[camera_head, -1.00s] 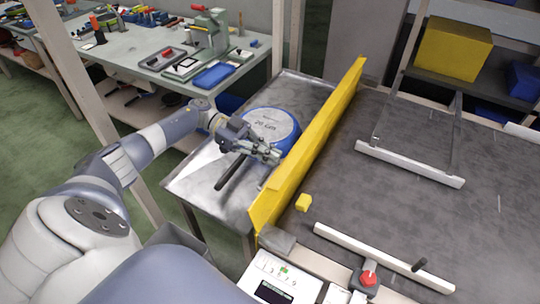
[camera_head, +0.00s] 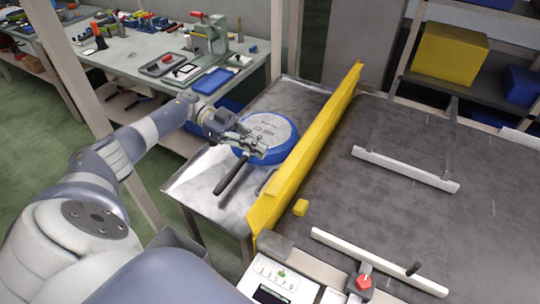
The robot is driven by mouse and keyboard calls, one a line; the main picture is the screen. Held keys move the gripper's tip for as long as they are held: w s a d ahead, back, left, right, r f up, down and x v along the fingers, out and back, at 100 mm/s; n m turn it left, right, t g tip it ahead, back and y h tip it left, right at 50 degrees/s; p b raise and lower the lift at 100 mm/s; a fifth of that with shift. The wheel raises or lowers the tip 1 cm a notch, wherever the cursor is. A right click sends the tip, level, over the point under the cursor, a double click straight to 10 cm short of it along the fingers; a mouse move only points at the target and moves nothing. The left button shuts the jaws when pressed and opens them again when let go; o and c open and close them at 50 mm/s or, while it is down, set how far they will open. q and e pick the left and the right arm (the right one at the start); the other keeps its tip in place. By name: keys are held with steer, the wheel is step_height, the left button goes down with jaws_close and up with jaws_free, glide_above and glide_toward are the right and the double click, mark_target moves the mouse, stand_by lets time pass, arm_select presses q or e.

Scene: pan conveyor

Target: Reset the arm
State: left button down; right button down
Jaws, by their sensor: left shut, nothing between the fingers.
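My left arm reaches in from the left. Its gripper (camera_head: 256,149) is shut and empty above the metal side table (camera_head: 203,180). A round blue-rimmed pan (camera_head: 272,130) with a pale top lies on that table, and the gripper overlaps its near left part in the view. I cannot tell whether they touch. A dark handle (camera_head: 233,175) points toward the front left from below the gripper. My right gripper is out of view.
A yellow barrier (camera_head: 308,150) stands along the right side of the metal table. Beyond it lies the dark conveyor surface (camera_head: 410,225) with white rails. A control box (camera_head: 270,283) sits at the front. A workbench (camera_head: 130,55) with tools is behind.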

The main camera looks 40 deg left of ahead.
arm_select(q)
steer(key=b+v, duration=0.1)
steer(key=v, duration=0.1)
steer(key=f+b+v, duration=0.1)
steer(key=v, duration=0.2)
steer(key=shift+a+f, duration=0.1)
steer(key=shift+a, duration=0.3)
